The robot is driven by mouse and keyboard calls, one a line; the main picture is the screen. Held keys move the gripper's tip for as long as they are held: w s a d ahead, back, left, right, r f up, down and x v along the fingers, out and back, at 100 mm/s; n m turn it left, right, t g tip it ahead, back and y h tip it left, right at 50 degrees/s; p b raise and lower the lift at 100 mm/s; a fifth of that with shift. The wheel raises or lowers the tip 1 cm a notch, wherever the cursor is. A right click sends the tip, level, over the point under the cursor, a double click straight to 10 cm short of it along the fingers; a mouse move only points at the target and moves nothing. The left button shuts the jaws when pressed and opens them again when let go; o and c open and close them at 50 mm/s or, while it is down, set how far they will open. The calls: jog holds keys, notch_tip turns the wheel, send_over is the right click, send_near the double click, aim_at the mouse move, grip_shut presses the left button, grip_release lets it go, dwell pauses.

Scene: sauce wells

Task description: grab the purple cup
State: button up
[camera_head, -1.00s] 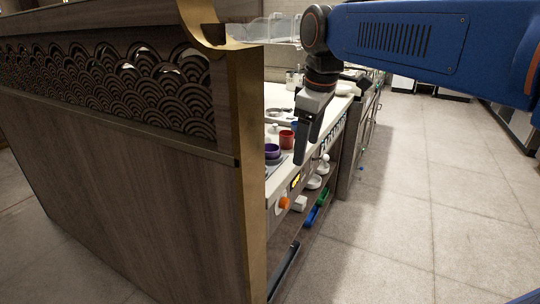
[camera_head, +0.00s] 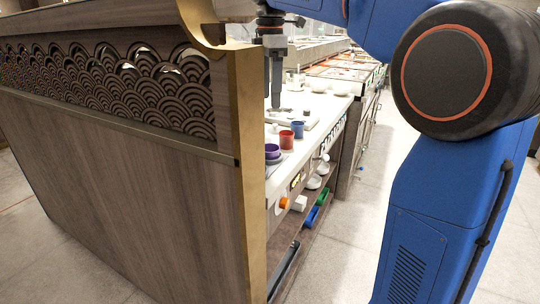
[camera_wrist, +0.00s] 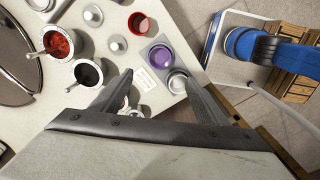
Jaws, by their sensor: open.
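My gripper (camera_head: 273,105) points down above the counter. In the wrist view, my gripper (camera_wrist: 153,76) is open, with nothing between its fingers.
A red cup (camera_head: 286,139) and a blue cup (camera_head: 298,129) stand close to the purple cup. A metal cup (camera_wrist: 177,82) sits beside it in the wrist view. Pots (camera_wrist: 58,41) of sauce lie to the left. The wooden panel (camera_head: 130,200) blocks the near side.

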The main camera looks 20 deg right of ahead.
aim_at(270, 153)
notch_tip(270, 153, down, 16)
jog(key=shift+r, duration=0.2)
jog(key=c, duration=1.1)
